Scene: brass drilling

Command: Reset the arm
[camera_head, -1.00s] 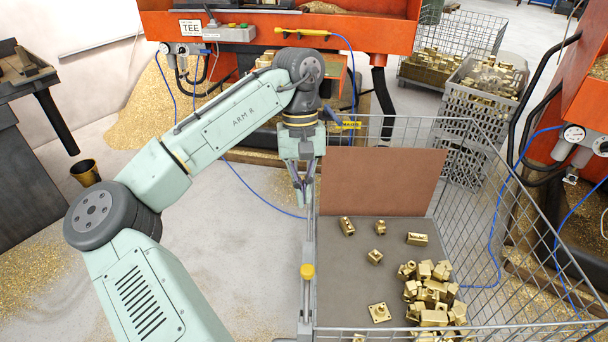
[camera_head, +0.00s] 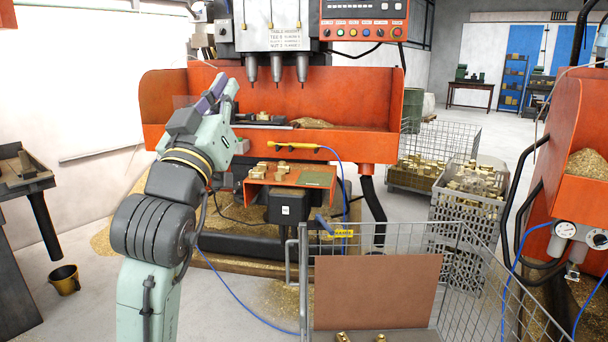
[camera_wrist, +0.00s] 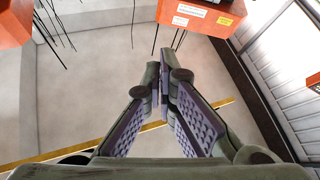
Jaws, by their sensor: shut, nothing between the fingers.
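My arm is raised at the left of the head view, in front of the orange drilling machine (camera_head: 270,140). My gripper (camera_head: 222,84) points up and away, its fingers close to the left part of the machine's orange tray in the picture. In the wrist view my gripper (camera_wrist: 163,70) shows its two purple-padded fingers meeting at the tips, with nothing between them. The wrist view looks past the fingers at a pale wall and an orange machine part (camera_wrist: 215,15).
A wire cage (camera_head: 470,270) with a brown divider (camera_head: 375,290) stands at the front right, a few brass parts showing inside. A small orange table (camera_head: 290,174) holds brass parts below the drill. Crates of brass parts (camera_head: 468,190) stand behind the cage. A bucket (camera_head: 64,280) sits on the floor left.

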